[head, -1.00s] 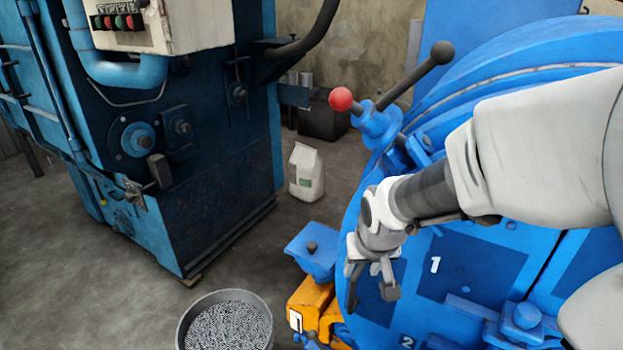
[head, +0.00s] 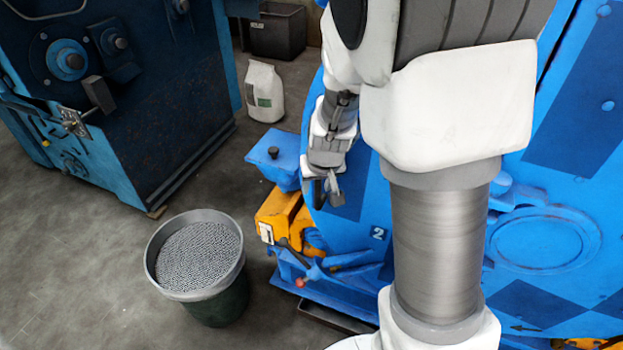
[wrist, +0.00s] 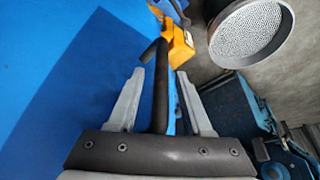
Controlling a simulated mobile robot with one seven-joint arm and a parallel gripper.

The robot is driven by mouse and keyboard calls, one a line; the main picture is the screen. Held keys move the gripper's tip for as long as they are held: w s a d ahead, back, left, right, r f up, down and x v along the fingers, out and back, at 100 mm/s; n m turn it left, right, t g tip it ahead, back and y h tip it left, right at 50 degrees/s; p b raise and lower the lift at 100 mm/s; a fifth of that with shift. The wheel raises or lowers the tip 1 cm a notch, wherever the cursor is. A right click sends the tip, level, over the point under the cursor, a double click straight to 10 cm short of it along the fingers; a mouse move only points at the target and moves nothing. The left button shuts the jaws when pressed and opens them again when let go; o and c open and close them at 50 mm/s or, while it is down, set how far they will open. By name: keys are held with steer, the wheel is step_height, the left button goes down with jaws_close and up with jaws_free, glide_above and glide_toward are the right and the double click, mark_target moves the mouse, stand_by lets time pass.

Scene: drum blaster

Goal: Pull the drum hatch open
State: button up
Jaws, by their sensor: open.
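The blue drum (head: 350,225) with dark blue panels and a "2" label fills the middle and right of the head view, partly hidden behind my arm. My gripper (head: 325,192) is in front of the drum's left edge. In the wrist view my gripper (wrist: 160,78) is open, with a dark rod-like handle (wrist: 160,95) between its fingers. The handle has a short side branch and runs away from the palm; I cannot tell whether a finger touches it. The drum's blue face (wrist: 60,90) fills the left of that view. I cannot make out the hatch's outline.
A bucket of metal shot (head: 200,260) stands on the floor at left. A blue machine (head: 110,100) is behind it, and a white bag (head: 264,92) stands farther back. A yellow part (head: 275,215) and a red-knobbed lever (head: 302,281) are below my gripper. The lower-left floor is clear.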

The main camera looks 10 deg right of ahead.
steer(key=shift+w+f, duration=0.15)
steer(key=shift+f, duration=0.2)
jaws_close()
stand_by(1.2)
